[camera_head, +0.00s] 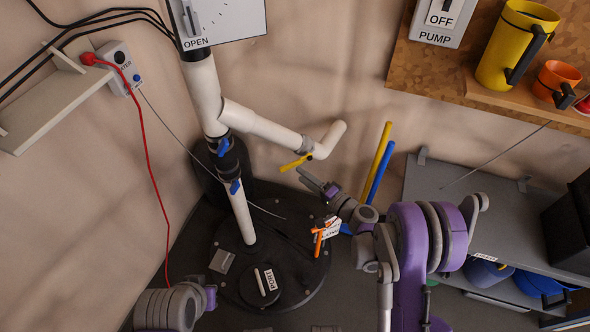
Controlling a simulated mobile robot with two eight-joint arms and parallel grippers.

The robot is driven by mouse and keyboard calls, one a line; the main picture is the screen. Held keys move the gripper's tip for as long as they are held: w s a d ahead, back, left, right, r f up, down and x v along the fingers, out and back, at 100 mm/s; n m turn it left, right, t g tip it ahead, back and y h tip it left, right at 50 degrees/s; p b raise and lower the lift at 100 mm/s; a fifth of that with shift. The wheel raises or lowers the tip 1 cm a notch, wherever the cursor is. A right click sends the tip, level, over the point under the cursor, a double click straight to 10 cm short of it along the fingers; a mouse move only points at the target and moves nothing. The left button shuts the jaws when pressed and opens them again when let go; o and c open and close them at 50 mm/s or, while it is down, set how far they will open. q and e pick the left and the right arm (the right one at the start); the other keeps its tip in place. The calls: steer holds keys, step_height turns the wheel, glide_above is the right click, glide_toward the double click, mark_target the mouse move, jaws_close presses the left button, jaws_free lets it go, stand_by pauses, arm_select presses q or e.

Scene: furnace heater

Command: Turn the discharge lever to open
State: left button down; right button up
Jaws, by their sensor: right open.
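A white pipe (262,125) runs from the column at the left to a bent spout in the middle. A small yellow lever (295,163) sticks out to the left under the spout; I take it for the discharge lever. My right gripper (316,184) is open just below and right of the yellow lever, apart from it, with nothing seen between its fingers. An orange lever (319,238) beside a partly hidden white label is below the gripper. Of my left arm only a grey and purple part shows at the bottom left; its gripper is out of view.
Blue valve handles (223,147) sit on the white pipes. The black round base (275,285) has a lid marked PORT. Yellow and blue rods (379,150) lean right of the spout. A grey shelf (500,215) and a wooden shelf with cups (516,45) are at the right.

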steer(key=shift+s+d, duration=0.25)
steer(key=shift+s, duration=0.1)
